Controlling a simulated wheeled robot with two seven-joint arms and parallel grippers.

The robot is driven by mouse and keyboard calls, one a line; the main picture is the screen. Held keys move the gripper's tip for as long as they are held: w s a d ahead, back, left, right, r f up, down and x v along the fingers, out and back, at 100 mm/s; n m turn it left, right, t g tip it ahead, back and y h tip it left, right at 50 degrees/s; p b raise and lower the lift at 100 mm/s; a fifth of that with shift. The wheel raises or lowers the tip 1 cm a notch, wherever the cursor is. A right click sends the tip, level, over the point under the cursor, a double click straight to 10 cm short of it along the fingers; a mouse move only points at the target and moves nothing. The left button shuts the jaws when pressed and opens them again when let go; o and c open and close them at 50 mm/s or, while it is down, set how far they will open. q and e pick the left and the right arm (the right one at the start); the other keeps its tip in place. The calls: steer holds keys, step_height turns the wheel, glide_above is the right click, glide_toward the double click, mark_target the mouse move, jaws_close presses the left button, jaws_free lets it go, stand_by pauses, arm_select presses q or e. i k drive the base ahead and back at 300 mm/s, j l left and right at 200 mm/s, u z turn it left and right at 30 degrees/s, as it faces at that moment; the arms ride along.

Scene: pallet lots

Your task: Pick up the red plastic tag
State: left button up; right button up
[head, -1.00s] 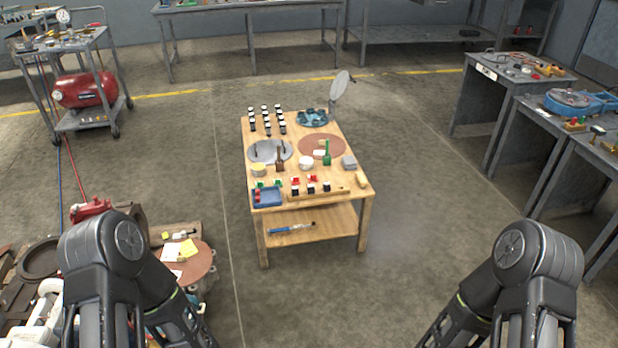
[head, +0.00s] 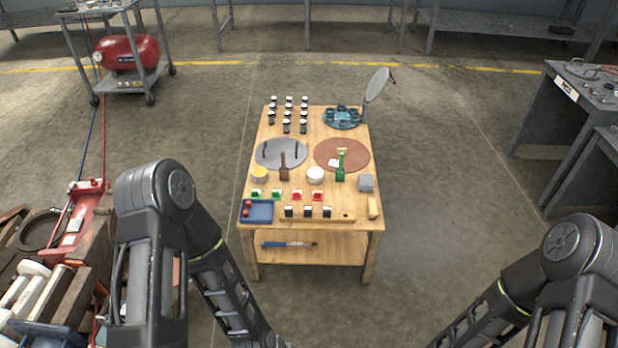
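On the wooden table (head: 262,225) ahead, near its front edge, there are two small red items with white parts, which look like tags: one red tag (head: 297,195) left of another red tag (head: 318,196). They stand in a row with two green ones (head: 257,194) to their left. They are too small to make out in detail. My two arms reach down at the lower left and lower right, and both grippers are out of the picture, well short of the table.
A blue tray (head: 258,218) with red balls and a wooden rack (head: 343,216) with black pieces stand in front of the tags. A brown bottle (head: 283,172), a white bowl (head: 315,175) and a green bottle (head: 340,170) stand behind. The floor right of the table is clear.

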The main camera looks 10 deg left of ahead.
mark_target(296, 194)
steer(key=i+l, duration=0.25)
steer(key=i, duration=0.25)
steer(key=i+l, duration=0.25)
steer(key=i, duration=0.25)
steer(key=i+l+u, duration=0.1)
steer(key=i, duration=0.35)
steer(key=l, duration=0.1)
